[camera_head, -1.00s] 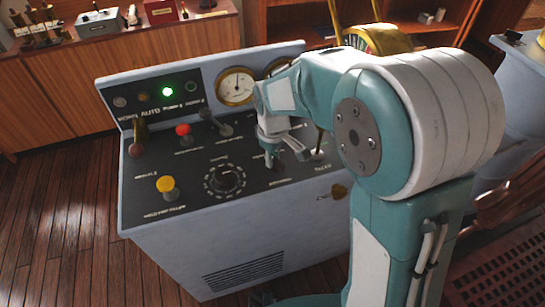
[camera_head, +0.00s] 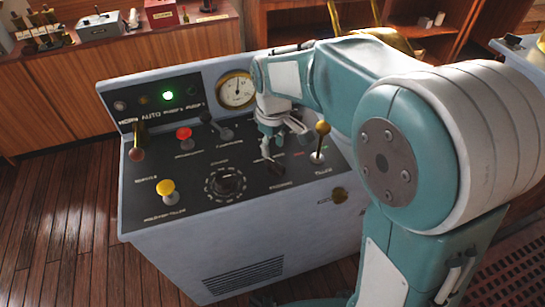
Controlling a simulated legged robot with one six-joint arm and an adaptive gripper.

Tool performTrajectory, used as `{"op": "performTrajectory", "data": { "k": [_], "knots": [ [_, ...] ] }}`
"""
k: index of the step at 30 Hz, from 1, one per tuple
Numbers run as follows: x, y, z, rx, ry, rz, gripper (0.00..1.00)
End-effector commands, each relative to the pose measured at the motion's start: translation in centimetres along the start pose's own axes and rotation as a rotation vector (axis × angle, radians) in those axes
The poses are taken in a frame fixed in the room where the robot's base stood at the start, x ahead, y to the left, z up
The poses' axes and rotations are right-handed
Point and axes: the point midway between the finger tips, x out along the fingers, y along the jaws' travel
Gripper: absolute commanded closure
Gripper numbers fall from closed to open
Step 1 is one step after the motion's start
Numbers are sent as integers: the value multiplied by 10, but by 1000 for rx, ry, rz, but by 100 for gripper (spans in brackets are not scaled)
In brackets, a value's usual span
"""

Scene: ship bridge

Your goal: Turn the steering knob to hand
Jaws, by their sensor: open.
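The console (camera_head: 240,250) has a sloped black top. A small dark knob (camera_head: 273,167), which appears to be the steering knob, stands between the round dial knob (camera_head: 226,183) and a brass-topped lever (camera_head: 322,138). Its label is too small to read surely, and which way it points is unclear. My gripper (camera_head: 275,143) hangs open just behind and above this knob, with its fingers pointing down. I see no grip on the knob, but cannot tell whether a fingertip touches it. A green lamp (camera_head: 168,96) is lit on the back panel.
A yellow button (camera_head: 166,188), a red button (camera_head: 184,133), a dark lever (camera_head: 219,125) and a brown-knobbed lever (camera_head: 137,145) stand on the console. A gauge (camera_head: 236,90) is behind my gripper. My arm covers the right part of the console. Floor (camera_head: 60,220) is clear at left.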

Motion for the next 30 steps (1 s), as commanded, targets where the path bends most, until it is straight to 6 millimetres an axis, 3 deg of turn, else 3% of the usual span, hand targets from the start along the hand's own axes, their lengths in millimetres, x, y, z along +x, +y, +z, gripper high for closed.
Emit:
{"op": "performTrajectory", "data": {
  "k": [3, 9, 26, 30],
  "knots": [
    [-25, 0, -1, 0, 3, 2, 47],
    [-50, 0, -1, -1, -1, 0, 47],
    [-54, 0, -1, 1, -2, 0, 47],
    [-64, 0, 14, 46, 24, 14, 47]
  ]
}}
